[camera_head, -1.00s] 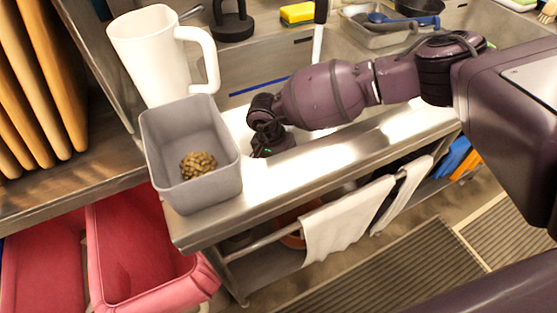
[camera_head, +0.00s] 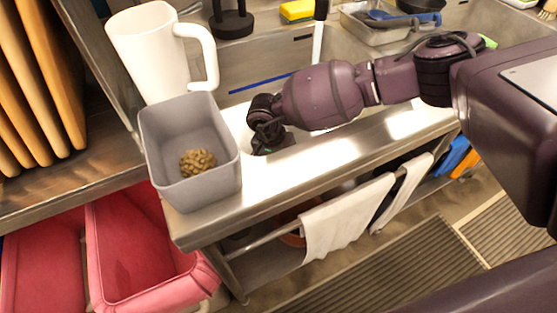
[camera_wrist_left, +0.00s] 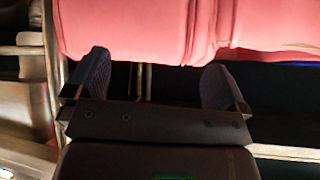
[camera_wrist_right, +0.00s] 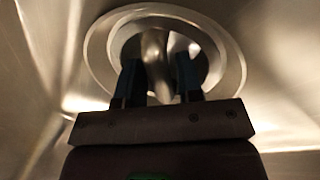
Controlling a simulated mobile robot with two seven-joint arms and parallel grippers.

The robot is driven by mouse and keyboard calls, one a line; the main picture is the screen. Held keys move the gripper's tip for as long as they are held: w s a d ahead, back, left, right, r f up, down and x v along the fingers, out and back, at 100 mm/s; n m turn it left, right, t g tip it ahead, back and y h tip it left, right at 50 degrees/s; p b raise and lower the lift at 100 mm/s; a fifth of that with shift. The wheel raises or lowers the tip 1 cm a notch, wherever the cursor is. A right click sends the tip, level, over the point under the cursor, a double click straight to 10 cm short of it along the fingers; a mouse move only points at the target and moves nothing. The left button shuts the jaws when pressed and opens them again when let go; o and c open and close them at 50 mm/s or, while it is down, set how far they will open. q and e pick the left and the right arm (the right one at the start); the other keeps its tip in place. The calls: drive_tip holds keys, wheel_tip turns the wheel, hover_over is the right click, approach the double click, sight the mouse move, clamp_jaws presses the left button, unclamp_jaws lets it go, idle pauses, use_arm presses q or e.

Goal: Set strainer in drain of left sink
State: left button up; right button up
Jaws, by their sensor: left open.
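In the right wrist view my right gripper (camera_wrist_right: 161,78) is closed on an upright metal knob, seemingly that of the strainer (camera_wrist_right: 155,52). A pale round ring, seemingly the drain rim (camera_wrist_right: 101,48), surrounds the knob in the metal basin. I cannot tell whether the strainer is seated or held just above. In the head view the right arm reaches in from the right to the sink; its fingertips are hidden. My left gripper (camera_wrist_left: 155,82) is open and empty, near the pink bins (camera_wrist_left: 130,30) in the left wrist view.
A grey container (camera_head: 165,135) holding a brown clump and a white pitcher (camera_head: 140,55) stand left of the arm. A metal tray (camera_head: 365,28) and yellow sponge (camera_head: 297,11) lie behind the basin. White towels (camera_head: 345,220) hang under the counter front.

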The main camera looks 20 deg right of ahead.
drive_tip(key=shift+o, duration=1.2)
drive_tip(key=shift+r, duration=0.15)
wheel_tip(320, 180, up, 6)
drive_tip(key=shift+w+p, duration=0.1)
drive_tip(key=shift+p, duration=0.65)
use_arm(q)
drive_tip(key=shift+w+r+t+p, duration=0.15)
drive_tip(key=shift+r+t+p, duration=0.15)
drive_tip(key=shift+r+p, duration=1.2)
use_arm(e)
wheel_tip(320, 180, up, 14)
drive_tip(key=shift+b, duration=0.3)
use_arm(q)
drive_tip(key=shift+w+r, duration=0.1)
drive_tip(key=shift+r, duration=0.25)
